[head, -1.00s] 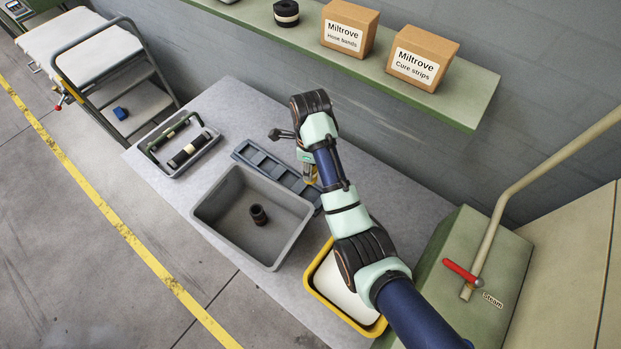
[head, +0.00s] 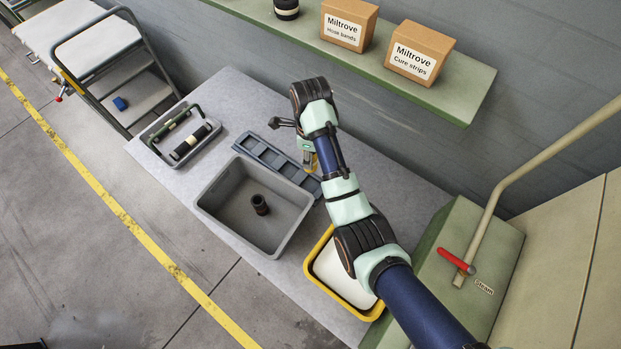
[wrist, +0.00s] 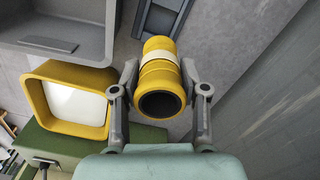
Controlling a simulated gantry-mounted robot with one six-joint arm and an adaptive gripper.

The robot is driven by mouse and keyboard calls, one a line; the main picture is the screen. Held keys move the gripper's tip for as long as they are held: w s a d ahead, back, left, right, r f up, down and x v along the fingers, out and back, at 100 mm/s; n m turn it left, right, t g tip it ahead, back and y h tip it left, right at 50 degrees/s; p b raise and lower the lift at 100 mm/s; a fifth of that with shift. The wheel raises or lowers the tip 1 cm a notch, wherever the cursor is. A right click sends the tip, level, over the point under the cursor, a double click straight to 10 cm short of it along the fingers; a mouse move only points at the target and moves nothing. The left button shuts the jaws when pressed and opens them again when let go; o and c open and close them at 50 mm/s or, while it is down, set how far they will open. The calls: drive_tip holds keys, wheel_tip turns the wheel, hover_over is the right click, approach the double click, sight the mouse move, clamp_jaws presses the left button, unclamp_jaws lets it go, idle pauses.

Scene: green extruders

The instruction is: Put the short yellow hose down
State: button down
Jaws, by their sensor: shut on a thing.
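My gripper (wrist: 160,88) is shut on the short yellow hose (wrist: 159,69) in the wrist view, one finger on each side of it. The hose has a pale band around its middle and a dark open end facing the camera. In the head view my arm hides most of the gripper, and only a small bit of the yellow hose (head: 310,160) shows beside it. The hose is near the right end of the blue-grey divided tray (head: 262,155). I cannot tell whether it touches the tray or the table.
A grey bin (head: 225,218) holds a short dark hose (head: 260,204). A yellow-rimmed container (head: 312,262) with white contents stands right of it. A grey tray (head: 152,147) with a green and a black hose is at the left. A shelf (head: 462,105) with boxes hangs behind.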

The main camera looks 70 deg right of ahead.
wheel_tip(320, 180, down, 14)
drive_tip(key=shift+r+b, duration=0.2)
drive_tip(key=shift+b, duration=0.55)
drive_tip(key=shift+f, duration=0.1)
drive_tip(key=shift+f, duration=0.1)
drive_tip(key=c, duration=0.6)
unclamp_jaws()
wheel_tip(320, 180, up, 12)
drive_tip(key=p, duration=0.2)
drive_tip(key=shift+r, duration=0.2)
